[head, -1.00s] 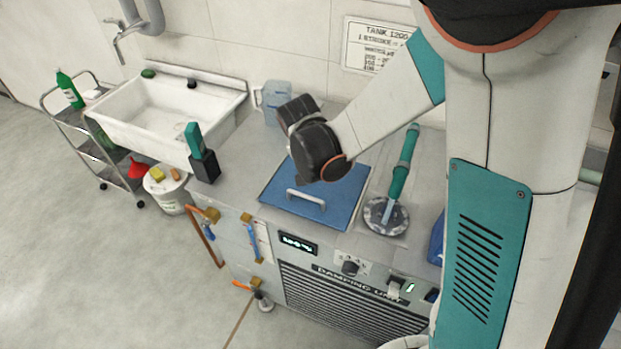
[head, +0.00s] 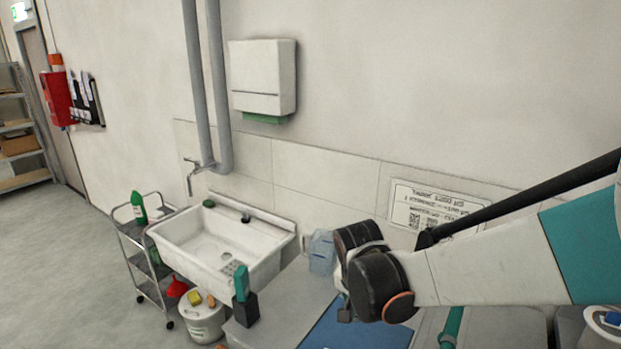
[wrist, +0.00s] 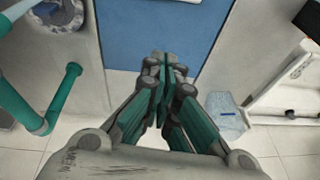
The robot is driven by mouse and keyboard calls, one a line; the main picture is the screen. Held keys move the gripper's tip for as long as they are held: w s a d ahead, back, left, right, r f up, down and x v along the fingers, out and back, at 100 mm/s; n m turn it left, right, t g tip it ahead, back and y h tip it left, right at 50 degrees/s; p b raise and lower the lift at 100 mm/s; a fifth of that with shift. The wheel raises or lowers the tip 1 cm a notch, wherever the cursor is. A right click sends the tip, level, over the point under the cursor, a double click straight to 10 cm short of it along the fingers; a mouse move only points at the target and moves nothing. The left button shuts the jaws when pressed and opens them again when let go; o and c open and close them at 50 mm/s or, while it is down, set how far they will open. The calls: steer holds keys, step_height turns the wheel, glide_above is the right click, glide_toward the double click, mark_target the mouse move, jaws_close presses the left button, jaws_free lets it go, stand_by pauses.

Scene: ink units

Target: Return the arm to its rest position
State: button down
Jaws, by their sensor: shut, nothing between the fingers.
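My gripper (wrist: 165,68) shows in the wrist view with its teal fingers together and nothing between them. The gripper's fingers are mostly hidden there behind the wrist.
A teal-handled tool in a black holder (head: 245,305) stands at the worktop's left. The white sink (head: 215,245) is further left.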

steer(key=s+d+r+n+t+b, duration=0.1)
steer(key=s+d+r+n, duration=0.1)
steer(key=s, duration=0.4)
steer(key=s+d+r+n+t+b, duration=0.1)
steer(key=s+d+r+n, duration=0.2)
steer(key=s, duration=0.3)
steer(key=s+d+r+n+t+y+b, duration=0.1)
steer(key=s+d+r+n+t, duration=0.1)
steer(key=s, duration=0.4)
steer(key=shift+d+r, duration=0.8)
steer(key=shift+d, duration=0.1)
